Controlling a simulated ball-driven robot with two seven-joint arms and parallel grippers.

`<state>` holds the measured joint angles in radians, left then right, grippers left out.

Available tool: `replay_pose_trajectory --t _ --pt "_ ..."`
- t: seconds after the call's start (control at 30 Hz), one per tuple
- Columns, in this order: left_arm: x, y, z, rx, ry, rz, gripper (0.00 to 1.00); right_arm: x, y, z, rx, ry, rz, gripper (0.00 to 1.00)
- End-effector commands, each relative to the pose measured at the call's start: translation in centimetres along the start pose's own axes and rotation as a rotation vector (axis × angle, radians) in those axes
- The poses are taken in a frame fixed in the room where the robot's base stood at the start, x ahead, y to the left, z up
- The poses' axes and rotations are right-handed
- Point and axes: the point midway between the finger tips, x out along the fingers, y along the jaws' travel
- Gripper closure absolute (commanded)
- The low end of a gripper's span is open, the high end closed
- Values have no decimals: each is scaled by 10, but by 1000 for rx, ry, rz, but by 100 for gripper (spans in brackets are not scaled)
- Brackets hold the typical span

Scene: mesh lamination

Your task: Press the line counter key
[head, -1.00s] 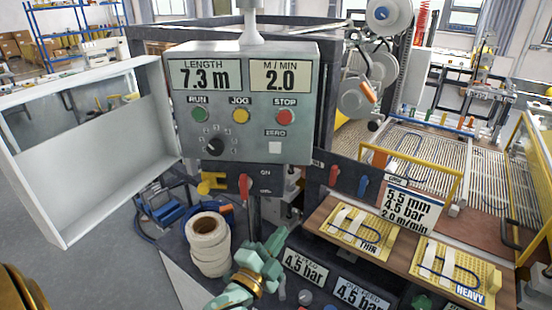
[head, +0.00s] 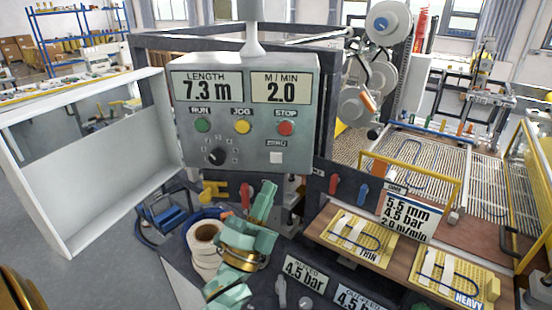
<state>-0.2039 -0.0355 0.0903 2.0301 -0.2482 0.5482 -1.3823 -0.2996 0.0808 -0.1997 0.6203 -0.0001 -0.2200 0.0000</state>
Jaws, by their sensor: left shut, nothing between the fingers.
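The grey control box (head: 240,140) stands in the middle of the head view. Its LENGTH display (head: 207,87) reads 7.3 m and its M/MIN display (head: 285,87) reads 2.0. The white ZERO key (head: 276,157) is at the lower right of the panel, under the red STOP button (head: 286,129). My left gripper (head: 268,190) is shut and empty, pointing up. Its tips are below the box's bottom edge in the picture, a little left of the ZERO key, apart from it. My right gripper does not show.
The box's open white door (head: 90,165) stands to its left. White tape rolls (head: 206,240) sit beside my left arm. Red (head: 333,183) and blue (head: 363,194) levers are to the right of the gripper. Yellow sample boards (head: 350,238) lie further right.

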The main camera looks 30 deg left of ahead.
Motion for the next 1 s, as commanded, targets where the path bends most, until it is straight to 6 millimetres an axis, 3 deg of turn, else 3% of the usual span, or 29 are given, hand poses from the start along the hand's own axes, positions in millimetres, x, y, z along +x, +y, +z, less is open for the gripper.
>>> replay_pose_trajectory --t 0.6,1.0 --pt "51 39 38 0 0 1 100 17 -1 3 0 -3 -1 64" --pt "58 43 43 0 -1 2 100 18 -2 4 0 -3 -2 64"
